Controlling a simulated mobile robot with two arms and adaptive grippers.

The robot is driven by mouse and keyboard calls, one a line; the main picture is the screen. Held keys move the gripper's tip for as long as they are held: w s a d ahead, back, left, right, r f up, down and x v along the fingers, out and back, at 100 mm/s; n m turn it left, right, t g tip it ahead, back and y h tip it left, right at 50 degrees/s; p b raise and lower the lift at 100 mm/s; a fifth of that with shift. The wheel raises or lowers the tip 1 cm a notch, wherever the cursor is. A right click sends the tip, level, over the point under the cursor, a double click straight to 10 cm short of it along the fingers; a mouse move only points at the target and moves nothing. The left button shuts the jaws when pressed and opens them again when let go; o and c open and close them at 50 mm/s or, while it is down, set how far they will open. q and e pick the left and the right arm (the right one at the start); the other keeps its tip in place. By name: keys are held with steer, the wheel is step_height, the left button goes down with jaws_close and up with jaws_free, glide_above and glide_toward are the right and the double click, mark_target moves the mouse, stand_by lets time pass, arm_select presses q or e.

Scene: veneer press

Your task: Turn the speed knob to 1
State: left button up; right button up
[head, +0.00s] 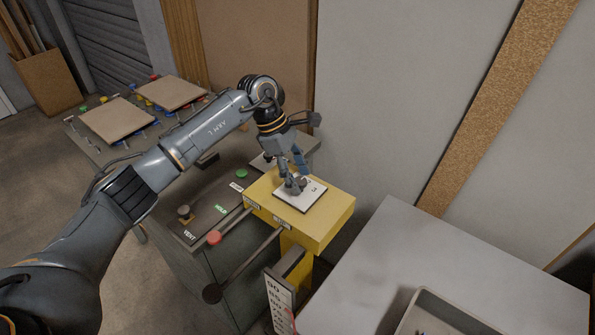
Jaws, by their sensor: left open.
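The speed knob (292,188) is a small dark knob on a white dial plate (310,197) on top of a yellow box. The plate carries small marks, too small to read surely. My left gripper (296,174) reaches down over the plate, open, with its fingers at the knob. The fingers partly hide the knob, and I cannot tell whether they touch it or where it points. My right gripper is not in view.
The yellow box (325,218) has a red-ended lever (215,237) and a black-ended lever (212,293) on its front left. A dark cabinet with a green button (242,174) and a vent knob (184,212) stands left. A grey table (410,255) with a tray (433,300) is at right.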

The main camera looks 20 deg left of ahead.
arm_select(q)
steer(key=shift+f, duration=0.1)
jaws_close()
stand_by(0.3)
steer(key=shift+f+n+t+b, duration=0.15)
steer(key=shift+n+t+b, duration=0.15)
steer(key=shift+n+b, duration=0.55)
steer(key=n+t+b, duration=0.1)
steer(key=n+b, duration=0.1)
steer(key=n, duration=0.1)
steer(key=shift+s+y+b, duration=0.15)
steer(key=shift+y+b, duration=0.15)
steer(key=n+t+b, duration=0.1)
steer(key=n+b, duration=0.1)
steer(key=n, duration=0.1)
steer(key=shift+d, duration=0.1)
steer(key=shift+s+n+t+y+b, duration=0.1)
steer(key=shift+n+t+y+b, duration=0.5)
steer(key=shift+n, duration=0.45)
steer(key=shift+r, duration=0.2)
